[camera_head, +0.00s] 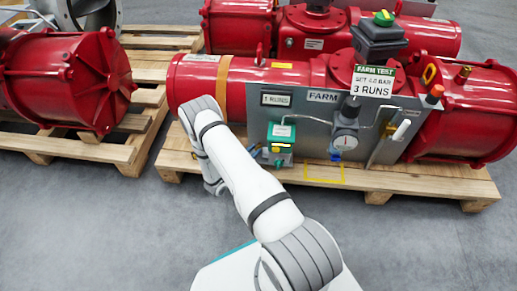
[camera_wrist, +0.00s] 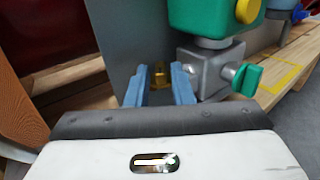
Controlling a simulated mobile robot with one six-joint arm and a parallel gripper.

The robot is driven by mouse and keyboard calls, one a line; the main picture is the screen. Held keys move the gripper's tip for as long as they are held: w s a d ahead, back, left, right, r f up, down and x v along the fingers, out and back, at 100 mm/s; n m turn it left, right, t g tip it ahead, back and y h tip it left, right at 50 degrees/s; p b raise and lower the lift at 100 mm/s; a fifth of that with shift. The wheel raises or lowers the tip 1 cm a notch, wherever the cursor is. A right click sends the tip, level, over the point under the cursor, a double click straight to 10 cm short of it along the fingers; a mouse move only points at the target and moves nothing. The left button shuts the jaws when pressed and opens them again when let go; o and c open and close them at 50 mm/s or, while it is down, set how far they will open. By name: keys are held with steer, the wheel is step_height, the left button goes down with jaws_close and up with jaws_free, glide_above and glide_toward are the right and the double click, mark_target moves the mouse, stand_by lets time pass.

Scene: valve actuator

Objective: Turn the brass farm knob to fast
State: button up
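The brass knob (camera_wrist: 160,77) shows in the wrist view as a small gold fitting low beside the grey panel. My gripper (camera_wrist: 157,82) is open, its two blue fingers pointing at the knob with one on each side of it in the picture. I cannot tell whether they touch it or how far they reach around it. Any marking for fast is not readable. In the head view the grey FARM panel (camera_head: 257,124) stands on the red actuator (camera_head: 240,78); my arm reaches to its left end. The knob is not visible there.
A green-topped valve block (camera_head: 280,136) with a green handle (camera_wrist: 246,79) sits close right of my fingers. The wooden pallet (camera_head: 420,180) lies below. Grey floor in front is clear.

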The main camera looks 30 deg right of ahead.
mark_target(256, 149)
steer(key=shift+b+x, duration=0.35)
steer(key=shift+x, duration=1.3)
steer(key=shift+c, duration=0.2)
jaws_close()
